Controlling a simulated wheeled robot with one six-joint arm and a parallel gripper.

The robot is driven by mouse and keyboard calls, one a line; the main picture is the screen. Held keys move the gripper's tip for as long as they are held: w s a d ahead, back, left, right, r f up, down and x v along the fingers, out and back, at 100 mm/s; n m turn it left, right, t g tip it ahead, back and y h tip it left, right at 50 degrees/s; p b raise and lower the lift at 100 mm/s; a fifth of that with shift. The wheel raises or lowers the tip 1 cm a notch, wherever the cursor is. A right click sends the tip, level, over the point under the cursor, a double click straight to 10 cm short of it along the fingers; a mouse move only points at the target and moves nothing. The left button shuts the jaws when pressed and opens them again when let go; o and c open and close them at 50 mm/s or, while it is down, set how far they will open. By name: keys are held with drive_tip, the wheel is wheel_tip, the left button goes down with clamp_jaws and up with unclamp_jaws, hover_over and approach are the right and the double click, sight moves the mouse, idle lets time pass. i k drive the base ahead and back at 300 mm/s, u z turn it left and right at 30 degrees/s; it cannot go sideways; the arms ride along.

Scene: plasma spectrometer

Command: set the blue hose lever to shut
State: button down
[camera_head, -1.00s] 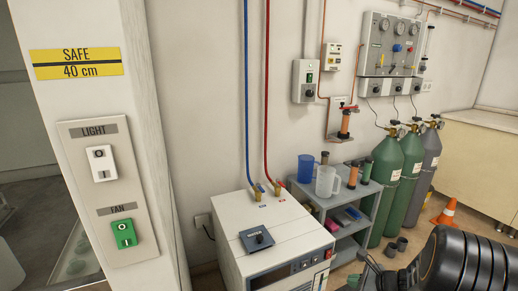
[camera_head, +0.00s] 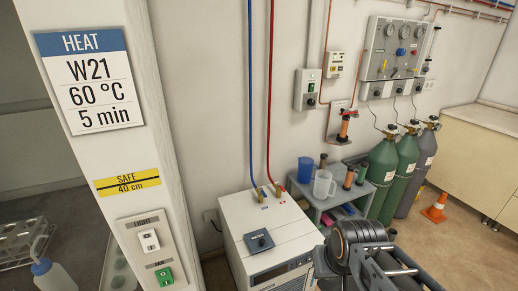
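The blue hose (camera_head: 250,95) runs down the wall to a brass fitting on top of the white chiller box (camera_head: 232,212). The small blue lever (camera_head: 262,194) is at this fitting, left of the red hose's (camera_head: 271,95) fitting. The lever is too small to tell its exact angle. My black arm shows at the lower right, in front of the box's right side and apart from the lever. Its fingertips cannot be made out, and nothing is seen held.
A dark control plate (camera_head: 259,240) lies on the box top. A grey shelf cart (camera_head: 325,205) with jugs stands to the right, then gas cylinders (camera_head: 381,178) and an orange cone (camera_head: 436,208). A white pillar (camera_head: 125,160) with signs and switches rises at the left.

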sight(261, 191)
drive_tip(key=z, duration=0.05)
drive_tip(key=k, duration=0.4)
drive_tip(key=z, duration=1.15)
drive_tip(key=i, duration=0.8)
drive_tip(key=u, duration=1.05)
drive_tip(key=i, duration=0.55)
drive_tip(key=u, duration=0.5)
